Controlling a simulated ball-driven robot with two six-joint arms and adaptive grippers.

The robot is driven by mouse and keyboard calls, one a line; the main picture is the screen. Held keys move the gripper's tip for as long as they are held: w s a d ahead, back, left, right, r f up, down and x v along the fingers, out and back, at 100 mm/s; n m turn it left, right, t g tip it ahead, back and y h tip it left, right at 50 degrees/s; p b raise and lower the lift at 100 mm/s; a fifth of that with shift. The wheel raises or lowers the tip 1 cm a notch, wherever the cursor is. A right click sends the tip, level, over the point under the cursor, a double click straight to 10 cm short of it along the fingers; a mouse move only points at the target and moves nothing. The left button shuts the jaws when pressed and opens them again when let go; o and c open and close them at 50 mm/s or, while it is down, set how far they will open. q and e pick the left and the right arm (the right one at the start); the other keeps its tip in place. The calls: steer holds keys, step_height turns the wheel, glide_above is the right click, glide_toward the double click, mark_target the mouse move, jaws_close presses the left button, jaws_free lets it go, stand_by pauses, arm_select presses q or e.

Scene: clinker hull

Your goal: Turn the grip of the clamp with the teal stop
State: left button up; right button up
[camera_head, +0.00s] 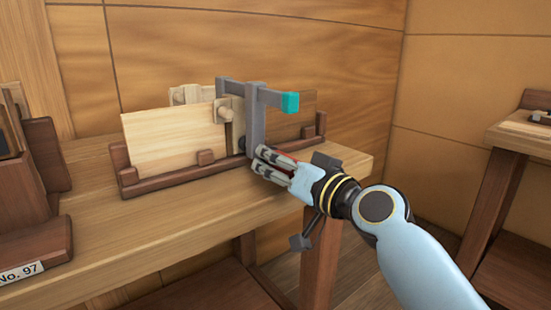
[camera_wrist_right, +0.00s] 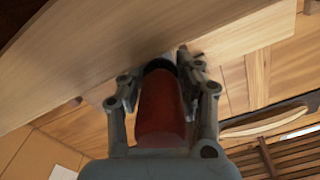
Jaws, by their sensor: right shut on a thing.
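The clamp (camera_head: 256,120) is grey, with a teal stop (camera_head: 290,102) at the end of its upper arm. It stands at the wooden boards on the bench. My right gripper (camera_head: 268,158) is at the lower end of the clamp, shut on its grip. The grip (camera_wrist_right: 162,108) is a red-brown cylinder and lies between both fingers in the right wrist view. In the head view only a sliver of red shows between the fingers. My left gripper is not in view.
Pale boards (camera_head: 176,138) stand in a dark wooden rack (camera_head: 185,178) on the bench (camera_head: 120,225). A dark wooden holder (camera_head: 35,225) labelled No. 97 is at the left. Another table (camera_head: 520,135) stands at the right. The bench front is clear.

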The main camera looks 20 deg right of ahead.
steer(key=m+p, duration=0.1)
steer(key=m, duration=0.4)
steer(key=shift+a, duration=0.1)
steer(key=shift+m+p, duration=0.65)
steer(key=shift+m, duration=1.15)
steer(key=shift+m, duration=0.3)
steer(key=shift+s, duration=0.1)
steer(key=o, duration=1.2)
